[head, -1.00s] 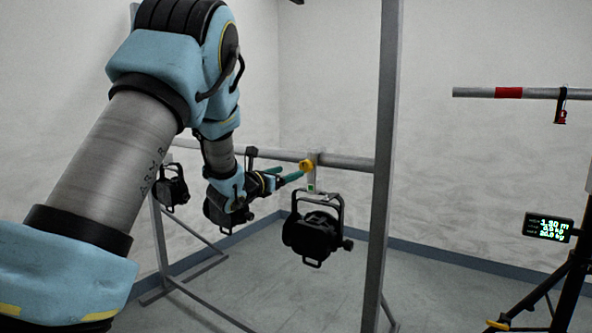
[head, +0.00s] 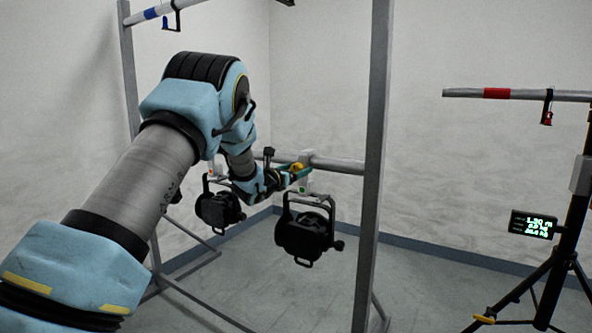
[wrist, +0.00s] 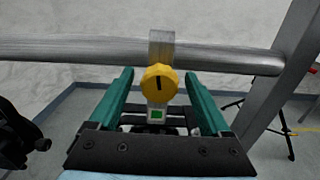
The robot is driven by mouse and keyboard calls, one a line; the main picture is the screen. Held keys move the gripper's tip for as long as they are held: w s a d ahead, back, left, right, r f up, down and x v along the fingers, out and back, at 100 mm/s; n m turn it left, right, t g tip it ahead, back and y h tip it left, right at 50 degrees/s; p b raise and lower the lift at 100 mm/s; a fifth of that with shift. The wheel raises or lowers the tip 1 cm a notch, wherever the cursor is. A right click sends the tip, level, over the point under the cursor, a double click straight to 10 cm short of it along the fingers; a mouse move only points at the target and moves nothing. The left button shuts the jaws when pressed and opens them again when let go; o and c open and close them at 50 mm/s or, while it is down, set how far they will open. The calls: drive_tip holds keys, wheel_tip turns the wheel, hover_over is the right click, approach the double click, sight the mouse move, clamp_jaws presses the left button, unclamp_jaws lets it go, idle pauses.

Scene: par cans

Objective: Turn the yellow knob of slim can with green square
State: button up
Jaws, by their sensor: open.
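The yellow knob (wrist: 159,83) sits between the green fingers of my gripper (wrist: 158,82) in the wrist view, with a visible gap on each side. A dark mark runs upright on its face. Below it on the clamp is a green square label (wrist: 157,114). In the head view the knob (head: 296,168) is partly covered by my gripper (head: 294,176). The can with the green square (head: 305,233) hangs below the bar on its yoke. My gripper is open and holds nothing.
The bar (wrist: 60,50) runs behind the clamp, with a grey upright post (head: 372,150) to the right. Another dark can (head: 217,207) hangs to the left. A tripod with a display (head: 533,225) stands at right.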

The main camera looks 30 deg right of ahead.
drive_tip(key=shift+c, duration=0.3)
clamp_jaws()
drive_tip(key=shift+f+n+b, duration=0.15)
drive_tip(key=shift+n+b, duration=0.15)
drive_tip(key=shift+b, duration=0.45)
